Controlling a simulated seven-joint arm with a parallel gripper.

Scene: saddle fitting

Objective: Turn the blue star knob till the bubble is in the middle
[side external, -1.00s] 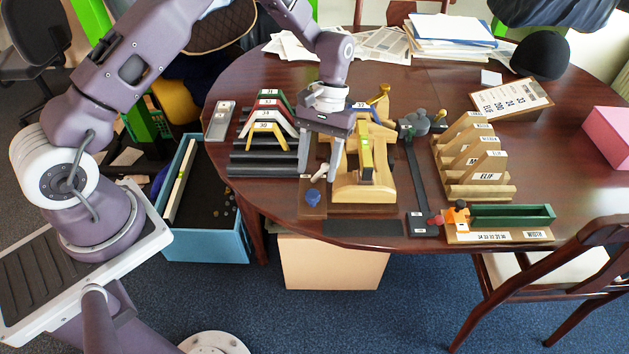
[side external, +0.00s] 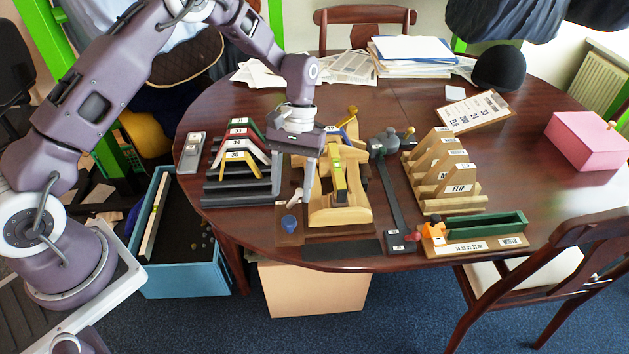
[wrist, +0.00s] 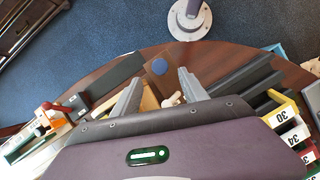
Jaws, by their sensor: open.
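The blue star knob (side external: 289,223) stands on a brown plate at the front left of the wooden saddle stand (side external: 345,215). It also shows in the wrist view (wrist: 159,66), ahead of and between my fingertips. My gripper (side external: 303,188) is open and empty, pointing down, above and behind the blue knob and apart from it. The wrist view shows its two spread fingers (wrist: 158,88). A pale knob (wrist: 172,99) lies between the fingers, nearer than the blue one. A yellow level (side external: 340,182) rests on the stand; its bubble is too small to read.
Numbered coloured angle pieces (side external: 243,146) stand on dark rails to the left. A dark bar with a grey head (side external: 392,195) lies right of the stand. Beyond it are a wooden rack (side external: 447,175) and a green trough (side external: 485,226). A dark mat (side external: 342,250) lies in front.

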